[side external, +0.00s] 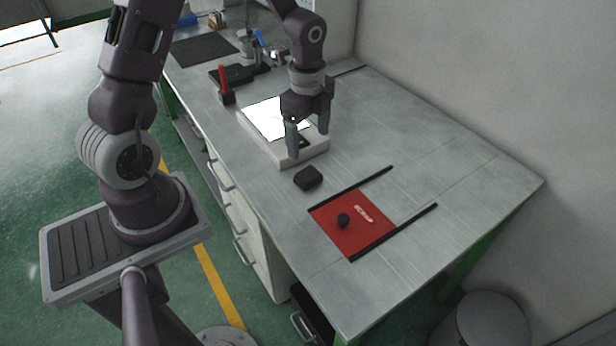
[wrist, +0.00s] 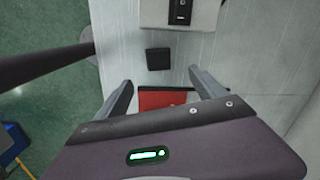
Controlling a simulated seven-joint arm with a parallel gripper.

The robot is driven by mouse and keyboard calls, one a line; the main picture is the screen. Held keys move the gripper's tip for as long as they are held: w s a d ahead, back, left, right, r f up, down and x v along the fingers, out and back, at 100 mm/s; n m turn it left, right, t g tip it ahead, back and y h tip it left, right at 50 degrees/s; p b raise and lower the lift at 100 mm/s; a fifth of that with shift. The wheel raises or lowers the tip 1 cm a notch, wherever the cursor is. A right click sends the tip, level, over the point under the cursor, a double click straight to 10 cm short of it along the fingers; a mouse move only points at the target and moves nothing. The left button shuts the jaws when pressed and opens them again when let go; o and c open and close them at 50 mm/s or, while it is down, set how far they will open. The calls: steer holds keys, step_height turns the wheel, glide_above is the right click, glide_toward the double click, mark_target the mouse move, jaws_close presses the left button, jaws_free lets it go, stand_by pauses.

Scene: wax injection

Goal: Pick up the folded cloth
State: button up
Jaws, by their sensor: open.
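A small dark square pad, which looks like the folded cloth (side external: 308,177), lies flat on the grey bench between the white light box and the red mat. In the wrist view the cloth (wrist: 158,59) shows just beyond the gap between my fingertips, apart from both. My gripper (side external: 309,142) is open and empty, pointing down. In the side view it overlaps the near end of the light box; its exact height is hard to tell. The wrist view shows both fingers (wrist: 160,78) spread wide.
The light box (side external: 287,160) has a bright top. A red mat (side external: 337,238) with a black knob (side external: 343,220) and a small pale piece (side external: 363,213) lies between two dark rails (side external: 395,232). A red-handled tool (side external: 224,85) stands farther back. The bench's right side is clear.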

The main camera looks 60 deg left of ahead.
mark_target(307, 173)
steer(key=f, duration=0.4)
steer(key=f+m, duration=0.1)
steer(key=f, duration=0.3)
steer(key=a+f+m, duration=0.1)
steer(key=f, duration=0.3)
steer(key=shift+w+a+g+h, duration=0.1)
steer(key=shift+w+g+h, duration=0.1)
steer(key=shift+g+h, duration=0.1)
steer(key=c, duration=1.4)
steer(key=shift+r, duration=0.1)
steer(key=shift+c, duration=0.2)
step_height(307, 173, up, 10)
